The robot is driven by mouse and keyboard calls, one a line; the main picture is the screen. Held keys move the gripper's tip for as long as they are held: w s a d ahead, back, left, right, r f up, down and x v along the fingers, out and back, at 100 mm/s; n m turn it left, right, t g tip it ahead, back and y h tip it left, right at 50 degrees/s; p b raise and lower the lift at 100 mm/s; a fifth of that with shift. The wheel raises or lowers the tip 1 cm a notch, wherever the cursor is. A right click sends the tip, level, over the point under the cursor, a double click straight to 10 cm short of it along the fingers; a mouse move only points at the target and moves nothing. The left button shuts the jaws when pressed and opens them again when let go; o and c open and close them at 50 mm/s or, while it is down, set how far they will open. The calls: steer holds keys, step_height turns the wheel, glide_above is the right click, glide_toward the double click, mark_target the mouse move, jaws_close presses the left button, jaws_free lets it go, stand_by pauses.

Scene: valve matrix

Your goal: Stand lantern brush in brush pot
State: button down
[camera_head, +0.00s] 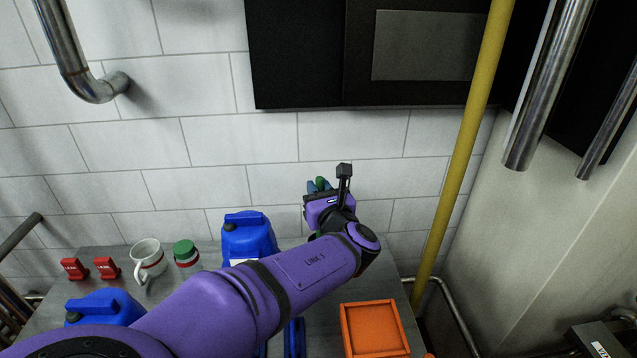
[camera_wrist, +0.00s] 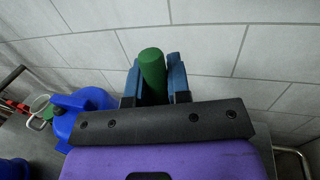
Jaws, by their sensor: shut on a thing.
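My gripper (camera_head: 319,186) is raised above the back of the table, in front of the tiled wall. It is shut on a green cylindrical thing, which the wrist view shows between the two blue fingers (camera_wrist: 152,92). This looks like the handle of the lantern brush (camera_wrist: 152,68); its lower part is hidden by the gripper. In the head view only its green end (camera_head: 320,183) shows. I cannot make out a clear brush pot; my arm hides part of the table.
A blue jug (camera_head: 248,236) stands left of my gripper. A white mug (camera_head: 148,259), a green-topped container (camera_head: 186,253) and two red blocks (camera_head: 75,269) stand farther left. Another blue jug (camera_head: 104,306) is at front left. An orange tray (camera_head: 375,330) lies front right. A yellow pipe (camera_head: 461,150) rises at right.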

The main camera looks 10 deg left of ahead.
steer(key=shift+f, duration=0.25)
steer(key=c, duration=1)
jaws_free()
